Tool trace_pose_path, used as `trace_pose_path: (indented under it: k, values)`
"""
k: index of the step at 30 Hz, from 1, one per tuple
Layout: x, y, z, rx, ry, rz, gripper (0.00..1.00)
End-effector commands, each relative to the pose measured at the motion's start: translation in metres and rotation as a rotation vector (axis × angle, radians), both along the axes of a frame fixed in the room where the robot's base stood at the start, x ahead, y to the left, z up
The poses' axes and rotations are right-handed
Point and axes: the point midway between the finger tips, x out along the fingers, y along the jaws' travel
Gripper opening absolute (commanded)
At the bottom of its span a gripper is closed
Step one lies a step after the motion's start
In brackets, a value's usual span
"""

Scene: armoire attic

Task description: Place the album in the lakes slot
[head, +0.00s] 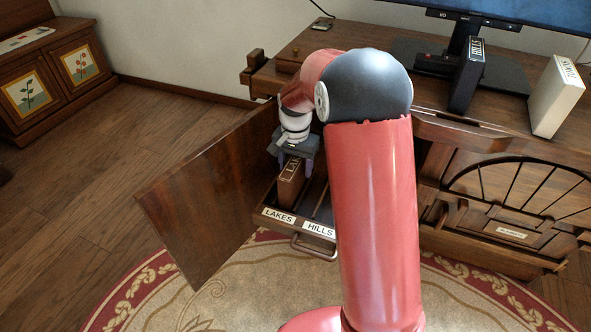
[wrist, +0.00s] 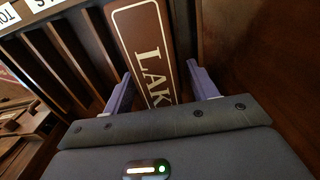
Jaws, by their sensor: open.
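The brown album (head: 290,184) has cream lettering starting "LAK" on its spine. It stands in the leftmost slot of the open drawer (head: 311,243), behind the label "LAKES" (head: 278,215). My gripper (head: 295,164) is above the album, pointing down. In the wrist view the album (wrist: 139,35) lies between the two purple fingers of my gripper (wrist: 158,72). The fingers are apart, one on each side of the spine, with a visible gap on the right. The lower part of the album and its base are hidden.
An open wooden door (head: 215,195) stands close on the drawer's left. The slot labelled "HILLS" (head: 318,229) is beside the lakes slot. A dark album (head: 467,78) and a white album (head: 556,97) stand on the desktop near the monitor (head: 520,12).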

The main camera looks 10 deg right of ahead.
Motion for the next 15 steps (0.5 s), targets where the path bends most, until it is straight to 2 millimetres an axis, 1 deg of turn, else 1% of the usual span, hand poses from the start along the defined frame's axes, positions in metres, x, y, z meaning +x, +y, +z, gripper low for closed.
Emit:
trace_pose_path:
  k: [1, 6, 10, 15]
  values:
    - [0.001, 0.0, 0.016, 0.0, -0.005, 0.0, 0.58]
    - [0.001, 0.0, 0.053, 0.001, -0.004, 0.001, 0.58]
    - [0.001, 0.0, 0.075, 0.0, -0.004, 0.001, 0.58]
    - [0.0, 0.0, 0.09, 0.0, -0.003, 0.002, 0.58]
